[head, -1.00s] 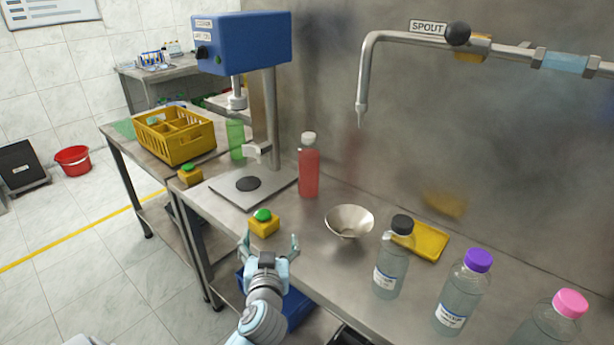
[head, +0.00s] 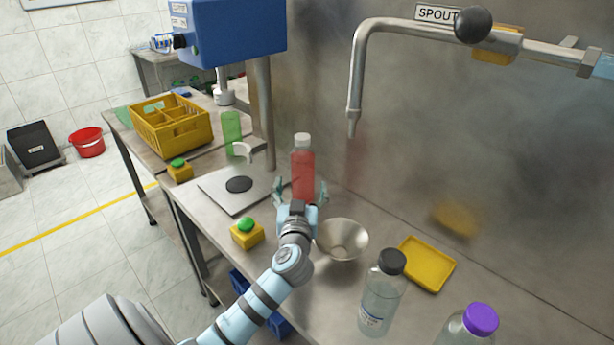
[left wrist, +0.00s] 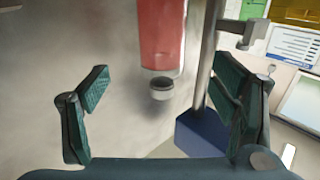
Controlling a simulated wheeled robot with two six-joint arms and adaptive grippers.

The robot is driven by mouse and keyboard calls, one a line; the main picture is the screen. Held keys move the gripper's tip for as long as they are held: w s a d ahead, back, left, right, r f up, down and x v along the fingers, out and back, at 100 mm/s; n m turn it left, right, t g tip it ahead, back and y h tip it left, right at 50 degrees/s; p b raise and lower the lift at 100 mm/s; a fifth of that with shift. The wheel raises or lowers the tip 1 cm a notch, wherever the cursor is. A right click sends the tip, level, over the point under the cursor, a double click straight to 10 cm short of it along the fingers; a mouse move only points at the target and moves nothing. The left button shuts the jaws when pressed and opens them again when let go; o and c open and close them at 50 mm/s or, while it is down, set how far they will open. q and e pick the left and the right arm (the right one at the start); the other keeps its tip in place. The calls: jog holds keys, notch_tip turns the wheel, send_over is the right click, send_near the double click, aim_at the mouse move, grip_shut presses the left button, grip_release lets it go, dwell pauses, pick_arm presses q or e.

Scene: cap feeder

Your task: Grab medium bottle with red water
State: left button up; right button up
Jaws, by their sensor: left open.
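The medium bottle with red water (head: 303,170) stands upright on the steel bench and has a white cap. My left gripper (head: 300,191) is open in front of it, with one finger toward each side of the bottle. In the left wrist view, the red bottle (left wrist: 161,38) appears cap-down, beyond and between the spread fingers of the left gripper (left wrist: 158,100). The fingers do not appear to touch it. The bottle's lower part is partly hidden by the gripper in the head view. My right gripper is not in view.
A steel funnel bowl (head: 342,239) sits close to the gripper's right. The blue capping machine (head: 228,32) stands behind left, with its base plate (head: 228,203). A yellow button box (head: 247,236), a black-capped bottle (head: 381,300) and a yellow tray (head: 428,265) are nearby.

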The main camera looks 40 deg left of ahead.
aim_at(302, 171)
pick_arm(q)
jog(key=x, duration=0.9)
jog(key=shift+a, duration=0.25)
jog(key=shift+r, duration=0.1)
jog(key=c, duration=1.8)
